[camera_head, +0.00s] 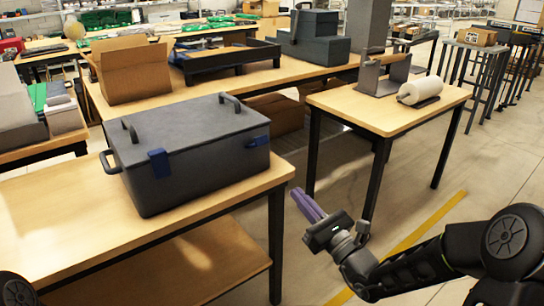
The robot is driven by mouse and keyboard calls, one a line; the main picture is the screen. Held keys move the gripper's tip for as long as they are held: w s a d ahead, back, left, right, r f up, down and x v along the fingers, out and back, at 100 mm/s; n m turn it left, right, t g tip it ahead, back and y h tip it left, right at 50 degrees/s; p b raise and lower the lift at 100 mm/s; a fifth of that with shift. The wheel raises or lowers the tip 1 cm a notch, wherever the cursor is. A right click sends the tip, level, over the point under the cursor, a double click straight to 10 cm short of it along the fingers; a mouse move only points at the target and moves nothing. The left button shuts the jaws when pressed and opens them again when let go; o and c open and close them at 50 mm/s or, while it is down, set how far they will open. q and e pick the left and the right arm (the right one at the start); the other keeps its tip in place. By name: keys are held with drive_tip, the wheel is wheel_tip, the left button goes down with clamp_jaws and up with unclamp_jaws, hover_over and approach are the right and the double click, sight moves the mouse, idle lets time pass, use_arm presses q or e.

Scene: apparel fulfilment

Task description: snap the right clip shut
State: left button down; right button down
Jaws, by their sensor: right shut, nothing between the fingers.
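A dark grey lidded box (195,155) stands on the near wooden table, with its lid down. Its front carries two blue clips. The left clip (159,164) lies upright against the front face. The right clip (258,142) is near the right front corner, just under the lid edge, and looks more sideways than the left one; I cannot tell whether it is latched. My right gripper (300,195) has purple fingers, shut and empty, off the table's right edge, below and right of the right clip and apart from it. My left gripper is out of view.
The near table (60,225) is bare in front of the box. A second table (385,108) at right holds a white roll (420,90). Behind the box stand an open cardboard carton (133,72) and a black tray (225,62). Floor shows between the tables.

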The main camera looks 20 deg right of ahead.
drive_tip(key=b, duration=0.2)
approach(256, 141)
drive_tip(key=w+f, duration=0.4)
drive_tip(key=shift+w+a+r, duration=0.1)
drive_tip(key=shift+w+r, duration=0.45)
drive_tip(key=shift+r, duration=0.35)
drive_tip(key=shift+w+r, duration=0.6)
drive_tip(key=shift+r, duration=0.35)
